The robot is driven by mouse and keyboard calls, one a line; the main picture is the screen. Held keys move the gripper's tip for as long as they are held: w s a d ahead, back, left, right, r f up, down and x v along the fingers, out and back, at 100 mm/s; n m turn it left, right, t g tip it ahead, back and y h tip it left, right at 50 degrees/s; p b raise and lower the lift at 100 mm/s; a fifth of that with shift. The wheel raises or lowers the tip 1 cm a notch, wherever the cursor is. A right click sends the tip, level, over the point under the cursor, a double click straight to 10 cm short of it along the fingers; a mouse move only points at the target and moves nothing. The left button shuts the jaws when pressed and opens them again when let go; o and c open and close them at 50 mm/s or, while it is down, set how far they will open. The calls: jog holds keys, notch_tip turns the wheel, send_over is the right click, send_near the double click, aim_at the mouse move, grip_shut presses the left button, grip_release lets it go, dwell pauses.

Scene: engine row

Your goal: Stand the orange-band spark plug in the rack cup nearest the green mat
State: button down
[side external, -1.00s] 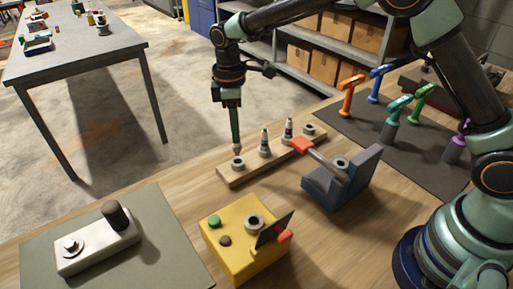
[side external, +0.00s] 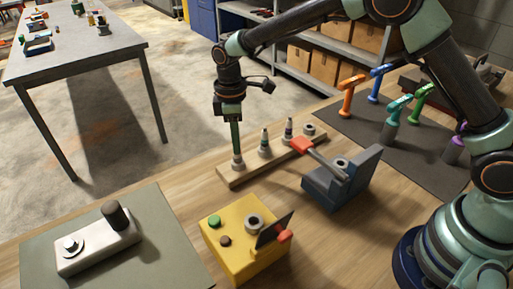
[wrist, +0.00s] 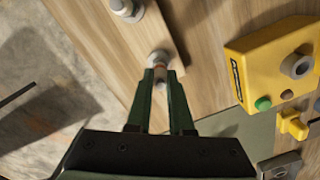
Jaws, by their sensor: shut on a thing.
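My gripper (side external: 237,152) points down over the end cup of the wooden rack (side external: 230,182), the end nearest the green mat (side external: 185,215). It is shut on the orange-band spark plug (wrist: 160,69), whose orange band shows between the fingertips (wrist: 160,78) in the wrist view. The plug is upright, with its lower end at the end cup (side external: 238,166); how deep it sits is hidden. Two other spark plugs stand in the middle cups, one with a green band (side external: 264,146) and one with a darker band (side external: 288,131). The far end cup (side external: 309,129) looks empty.
A yellow box (side external: 245,255) with buttons and a blue-grey fixture (side external: 343,180) with a red-handled lever (side external: 302,145) stand right of the rack. A white device (side external: 98,245) lies on the green mat. Coloured tools stand on a dark mat (side external: 345,135).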

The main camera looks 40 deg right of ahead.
jog(key=c, duration=0.7)
grip_release()
jog(key=shift+c, duration=0.2)
notch_tip(320, 180, up, 12)
jog(key=s+d+r+m+t, duration=0.3)
jog(key=s+d+r+m, duration=0.2)
jog(key=s+d+r, duration=0.3)
jog(key=s+d+f+m+t, duration=0.3)
jog(key=s+d+m, duration=0.3)
jog(key=s+d, duration=0.2)
jog(key=s, duration=0.2)
jog(key=shift+s+d+f+m, duration=0.2)
jog(key=shift+s+d+m, duration=0.1)
